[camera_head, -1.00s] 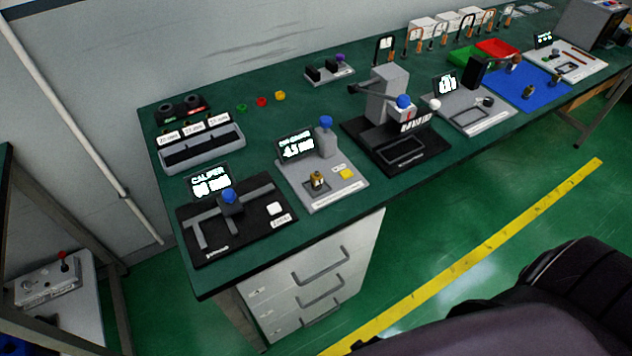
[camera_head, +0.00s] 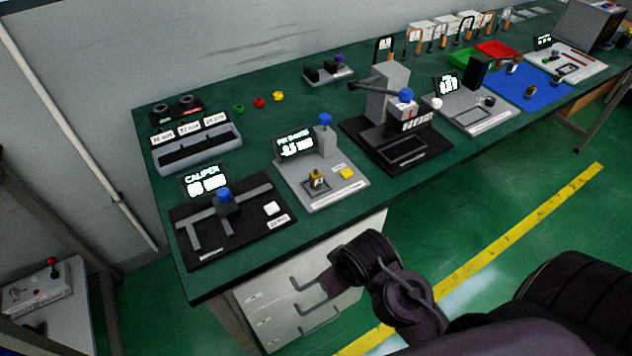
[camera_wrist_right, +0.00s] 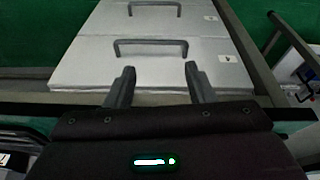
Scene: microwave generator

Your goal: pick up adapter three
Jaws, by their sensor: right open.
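A small brass adapter (camera_head: 316,179) with a dark label stands on the grey gauge fixture (camera_head: 352,196) left of the middle of the bench; its number is too small to read. Other small brass pieces, one on the blue mat (camera_head: 545,90) and one at its far edge (camera_head: 514,66), show farther right. I cannot tell which is adapter three. In the right wrist view my right gripper (camera_wrist_right: 160,72) is open and empty, in front of the white drawer unit (camera_wrist_right: 150,65). My left gripper is not in view.
The green bench (camera_head: 240,265) bears a caliper fixture (camera_head: 272,232) at left and a black press (camera_head: 435,160) right of the gauge fixture. Red (camera_head: 497,49) and green (camera_head: 463,58) trays stand at the back right. The drawer unit (camera_head: 300,310) is under the bench.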

